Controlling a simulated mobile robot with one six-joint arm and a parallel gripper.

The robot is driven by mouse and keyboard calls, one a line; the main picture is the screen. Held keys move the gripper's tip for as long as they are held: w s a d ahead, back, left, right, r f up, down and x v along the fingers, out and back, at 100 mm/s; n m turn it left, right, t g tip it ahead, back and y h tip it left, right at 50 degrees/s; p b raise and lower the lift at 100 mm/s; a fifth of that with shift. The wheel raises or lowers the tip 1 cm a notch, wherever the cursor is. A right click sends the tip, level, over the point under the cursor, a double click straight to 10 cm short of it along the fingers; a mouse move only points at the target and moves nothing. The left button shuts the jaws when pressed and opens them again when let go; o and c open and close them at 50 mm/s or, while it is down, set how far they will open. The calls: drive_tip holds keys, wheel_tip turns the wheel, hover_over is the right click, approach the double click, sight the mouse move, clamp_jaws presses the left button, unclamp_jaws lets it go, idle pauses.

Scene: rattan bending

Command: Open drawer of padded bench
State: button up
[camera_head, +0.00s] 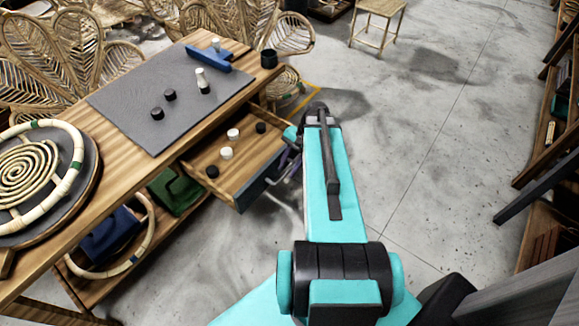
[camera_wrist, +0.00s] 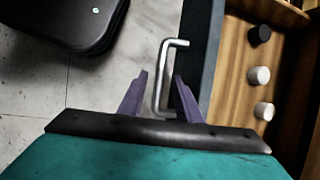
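The padded bench (camera_head: 60,221) is a long wooden table with a grey mat (camera_head: 146,117) on top. Its drawer (camera_head: 218,177) stands pulled out on the right side, with black and white round pieces inside. The drawer's dark front also shows in the wrist view (camera_wrist: 203,55), with a silver bar handle (camera_wrist: 163,75). My gripper (camera_wrist: 160,95) has its two purple fingers apart, one on each side of the handle, with gaps visible between fingers and bar. In the head view my gripper (camera_head: 289,158) is beside the drawer front, partly hidden by my arm.
A round rattan coil board (camera_head: 88,203) and a blue tool (camera_head: 209,58) lie on the bench top. Green and blue boxes (camera_head: 174,190) sit on its lower shelf. Rattan chairs (camera_head: 75,50) stand behind.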

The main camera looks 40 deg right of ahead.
drive_tip(key=shift+r, duration=0.1)
drive_tip(key=w+p+v, duration=0.1)
drive_tip(key=p+v, duration=0.7)
drive_tip(key=v, duration=0.5)
drive_tip(key=shift+s+r+p, duration=0.25)
drive_tip(key=shift+s+p, duration=0.15)
drive_tip(key=shift+s, duration=0.1)
idle(0.4)
